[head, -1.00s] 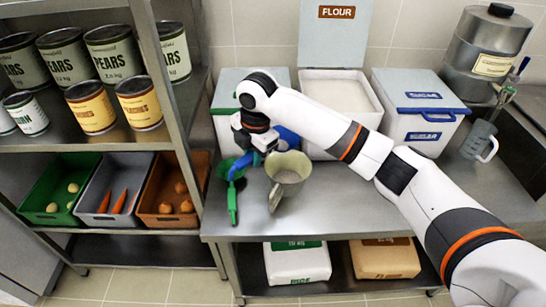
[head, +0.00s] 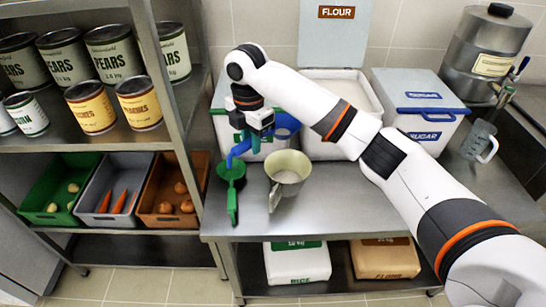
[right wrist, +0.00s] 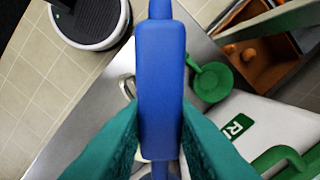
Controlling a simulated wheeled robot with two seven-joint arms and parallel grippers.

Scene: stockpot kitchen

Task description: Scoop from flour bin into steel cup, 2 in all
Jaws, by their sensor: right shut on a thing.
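My right gripper (head: 243,140) is shut on the blue scoop (head: 237,153) and holds it above the counter. In the right wrist view the scoop's blue handle (right wrist: 160,85) lies between the teal fingers. The scoop's bowl is up behind the steel cup, partly hidden by my arm; I cannot tell whether it holds flour. The steel cup (head: 288,172) stands upright on the counter, its handle toward the front. Its inside looks pale; its fill is unclear. The flour bin (head: 370,93) is open behind my arm, with pale flour (head: 335,92) inside. My left gripper is not in view.
A green scoop (head: 232,178) lies on the counter left of the cup. A closed bin with a green handle (head: 225,111) stands left of the flour bin, the closed sugar bin (head: 425,125) right. A clear jug (head: 478,140) is farther right. A shelf post (head: 168,110) borders the left.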

